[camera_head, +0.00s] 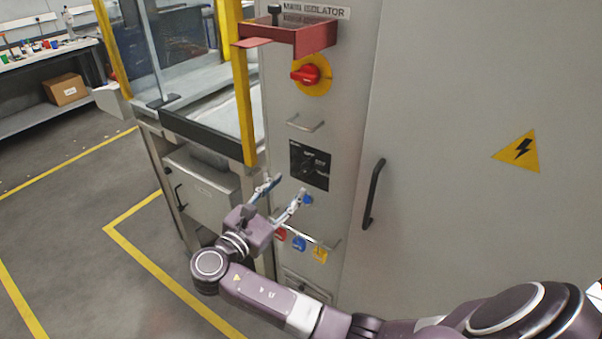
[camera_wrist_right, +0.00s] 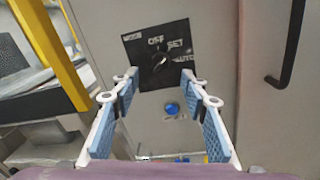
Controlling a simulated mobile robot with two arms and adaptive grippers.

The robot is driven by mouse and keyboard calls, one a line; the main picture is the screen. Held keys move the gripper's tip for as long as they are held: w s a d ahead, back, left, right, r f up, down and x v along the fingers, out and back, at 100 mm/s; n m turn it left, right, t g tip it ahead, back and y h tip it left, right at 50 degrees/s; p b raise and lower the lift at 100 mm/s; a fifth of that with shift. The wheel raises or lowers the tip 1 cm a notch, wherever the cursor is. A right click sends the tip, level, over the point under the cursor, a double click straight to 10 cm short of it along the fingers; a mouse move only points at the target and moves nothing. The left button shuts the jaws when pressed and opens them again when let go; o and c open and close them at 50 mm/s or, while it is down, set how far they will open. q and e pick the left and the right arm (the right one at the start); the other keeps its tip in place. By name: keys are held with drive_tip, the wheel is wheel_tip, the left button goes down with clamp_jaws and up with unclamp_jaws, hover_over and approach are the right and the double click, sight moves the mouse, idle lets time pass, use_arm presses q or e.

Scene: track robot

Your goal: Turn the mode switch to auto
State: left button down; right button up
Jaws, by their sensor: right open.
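The mode switch is a dark knob (camera_wrist_right: 159,61) on a black square plate (camera_head: 310,166) on the grey cabinet front. In the right wrist view the plate (camera_wrist_right: 137,77) reads OFF at the top, SET at upper right and AUTO at the right. I cannot tell clearly which label the knob points to. My right gripper (camera_head: 289,186) is open and empty, in front of and slightly below the plate. In the wrist view its fingertips (camera_wrist_right: 161,76) stand apart on either side below the knob, not visibly touching it. My left gripper is not in view.
A red rotary isolator (camera_head: 306,74) on yellow sits above, below a red guard tray (camera_head: 315,38). A small handle (camera_head: 306,124) is between. A black door handle (camera_head: 373,194) stands right.

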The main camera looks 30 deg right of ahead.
sight(303, 172)
drive_tip(key=p+x, duration=0.1)
drive_tip(key=x, duration=0.5)
drive_tip(key=shift+d+r, duration=0.1)
drive_tip(key=shift+d, duration=0.1)
drive_tip(key=shift+w+d, duration=0.25)
drive_tip(key=shift+d, duration=0.3)
clamp_jaws()
